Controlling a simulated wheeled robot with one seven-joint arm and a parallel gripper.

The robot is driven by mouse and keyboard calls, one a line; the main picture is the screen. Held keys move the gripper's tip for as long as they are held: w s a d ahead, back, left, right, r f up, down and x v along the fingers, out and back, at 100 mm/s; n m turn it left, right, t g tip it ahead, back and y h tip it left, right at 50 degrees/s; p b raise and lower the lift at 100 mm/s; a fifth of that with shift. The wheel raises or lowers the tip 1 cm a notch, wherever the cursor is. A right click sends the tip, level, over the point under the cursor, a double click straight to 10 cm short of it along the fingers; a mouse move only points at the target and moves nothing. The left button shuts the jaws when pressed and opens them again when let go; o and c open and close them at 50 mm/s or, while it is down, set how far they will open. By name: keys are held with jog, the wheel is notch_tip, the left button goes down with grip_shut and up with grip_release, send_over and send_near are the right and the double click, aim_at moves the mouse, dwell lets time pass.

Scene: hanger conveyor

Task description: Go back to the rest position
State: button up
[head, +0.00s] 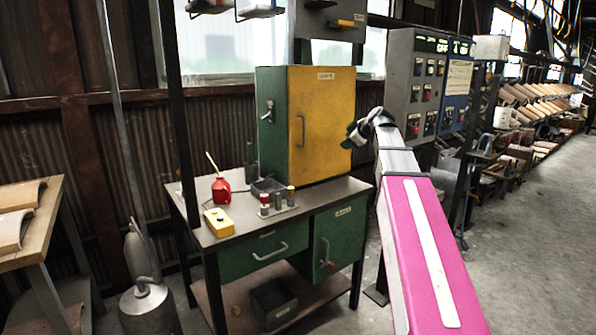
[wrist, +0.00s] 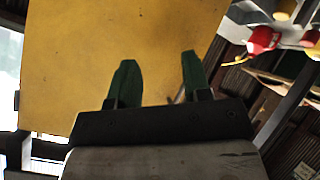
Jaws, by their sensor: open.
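My gripper (wrist: 158,75) shows in the wrist view with its two green fingers apart and nothing between them. Behind the fingers is the plain yellow door of the cabinet (wrist: 90,40). In the head view my arm reaches away from the lower right, and its wrist end is beside the right edge of the yellow-fronted cabinet (head: 325,120). The fingers are hard to make out there. I cannot tell how far they are from the door. The door looks shut, with a handle on its left part.
The cabinet stands on a workbench (head: 240,228) holding a red oil can (head: 221,189), a yellow box (head: 219,222) and small cylinders. A control panel (head: 410,85) stands close behind my arm. A wooden table (head: 45,225) and a metal canister (head: 146,300) are at left. Floor is free at right.

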jog(key=s+a+f+m+g+h, duration=0.15)
jog(key=s+f+m, duration=0.3)
jog(key=f, duration=0.95)
jog(key=s+f+m+g+h, duration=0.1)
jog(key=s+f+m+g, duration=0.35)
jog(key=f, duration=0.85)
jog(key=s+d+f+m+g+h, duration=0.1)
jog(key=s+f+m+g+h, duration=0.2)
jog(key=s+f, duration=1.6)
jog(key=shift+s+d+f+m, duration=0.25)
jog(key=shift+f+m, duration=0.15)
jog(key=shift+m, duration=0.8)
jog(key=shift+h, duration=0.25)
